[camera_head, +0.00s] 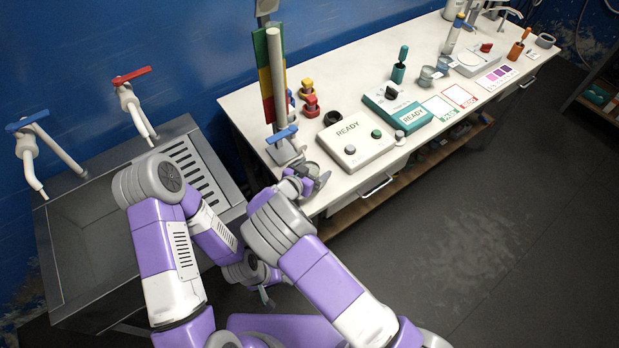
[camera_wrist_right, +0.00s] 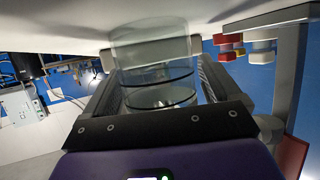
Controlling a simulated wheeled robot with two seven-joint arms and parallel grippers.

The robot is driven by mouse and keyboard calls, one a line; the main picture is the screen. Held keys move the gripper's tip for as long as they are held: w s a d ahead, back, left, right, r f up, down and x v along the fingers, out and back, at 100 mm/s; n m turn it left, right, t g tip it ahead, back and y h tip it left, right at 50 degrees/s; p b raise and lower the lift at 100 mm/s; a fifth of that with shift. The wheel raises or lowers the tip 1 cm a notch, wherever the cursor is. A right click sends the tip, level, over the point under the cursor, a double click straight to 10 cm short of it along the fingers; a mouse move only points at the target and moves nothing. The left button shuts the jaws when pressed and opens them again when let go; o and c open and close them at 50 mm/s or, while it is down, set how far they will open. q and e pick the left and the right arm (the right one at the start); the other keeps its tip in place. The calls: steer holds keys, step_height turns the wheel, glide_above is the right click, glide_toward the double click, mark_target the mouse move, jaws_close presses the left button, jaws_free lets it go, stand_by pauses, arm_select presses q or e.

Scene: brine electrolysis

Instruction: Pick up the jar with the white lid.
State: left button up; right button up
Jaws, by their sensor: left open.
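My right gripper (camera_head: 318,181) is at the near-left end of the white bench. In the right wrist view, which is upside down, its fingers (camera_wrist_right: 152,58) press on both sides of a clear glass jar (camera_wrist_right: 160,90). The jar has dark rings and a pale, frosted-looking end nearest the bench; I cannot make out its lid clearly. In the head view the jar is mostly hidden by my gripper. My left gripper (camera_head: 266,298) is open and empty, low beside the bench and below the sink.
A stand with a blue clamp (camera_head: 282,134) rises just behind my right gripper. A white READY box (camera_head: 350,148), a teal READY box (camera_head: 398,108) and red and yellow pieces (camera_head: 309,105) stand farther along. The steel sink (camera_head: 95,240) is at left.

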steer(key=c, duration=1.1)
steer(key=shift+r, duration=0.1)
steer(key=shift+c, duration=0.2)
